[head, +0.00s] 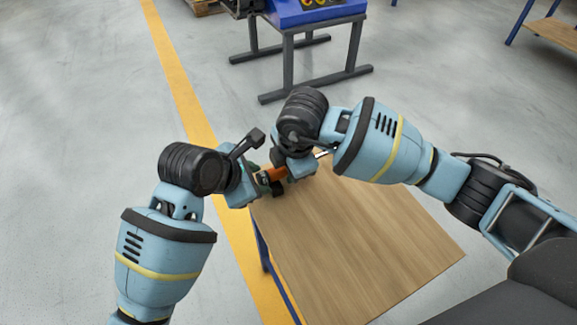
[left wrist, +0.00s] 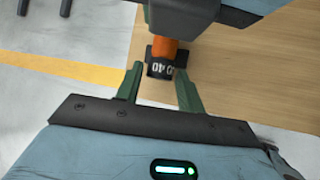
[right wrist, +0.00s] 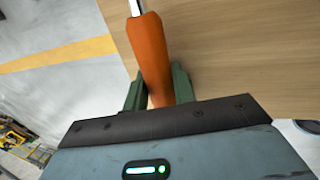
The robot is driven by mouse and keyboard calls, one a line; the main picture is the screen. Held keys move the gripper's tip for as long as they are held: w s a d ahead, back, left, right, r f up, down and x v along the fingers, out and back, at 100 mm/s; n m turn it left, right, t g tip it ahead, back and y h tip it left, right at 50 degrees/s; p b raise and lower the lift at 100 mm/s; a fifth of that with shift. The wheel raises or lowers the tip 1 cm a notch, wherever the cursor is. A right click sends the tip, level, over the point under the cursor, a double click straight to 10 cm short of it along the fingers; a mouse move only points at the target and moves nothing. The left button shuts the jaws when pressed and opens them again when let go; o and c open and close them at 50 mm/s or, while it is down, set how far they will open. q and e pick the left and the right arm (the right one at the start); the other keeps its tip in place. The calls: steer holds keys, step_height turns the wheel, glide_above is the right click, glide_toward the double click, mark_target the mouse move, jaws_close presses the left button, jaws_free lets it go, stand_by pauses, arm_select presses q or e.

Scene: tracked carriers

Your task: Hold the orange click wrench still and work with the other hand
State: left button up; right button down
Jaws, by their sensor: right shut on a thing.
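The orange click wrench (head: 277,174) is held above the far end of the wooden table. In the right wrist view its orange handle (right wrist: 152,55) runs between the green fingers, and a bright metal shaft extends at the top edge. My right gripper (right wrist: 158,88) is shut on the handle. My left gripper (left wrist: 160,68) is open. Its fingertips stand either side of the wrench's black end (left wrist: 160,70), marked with white figures that look like 40, with small gaps showing. In the head view, the arms partly hide the wrench and my left gripper (head: 264,182).
The wooden table (head: 350,240) is bare where visible. A blue-topped stand (head: 315,12) with dark legs is behind it. Another table (head: 555,30) is at the far right. A yellow floor line (head: 180,85) passes left of the table.

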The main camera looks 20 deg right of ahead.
arm_select(q)
steer(key=shift+r, duration=0.1)
steer(key=shift+v, duration=2.45)
arm_select(e)
steer(key=c, duration=1.1)
jaws_free()
steer(key=shift+o, duration=0.2)
steer(key=shift+r, duration=0.1)
steer(key=v, duration=1.2)
arm_select(q)
steer(key=shift+r, duration=0.1)
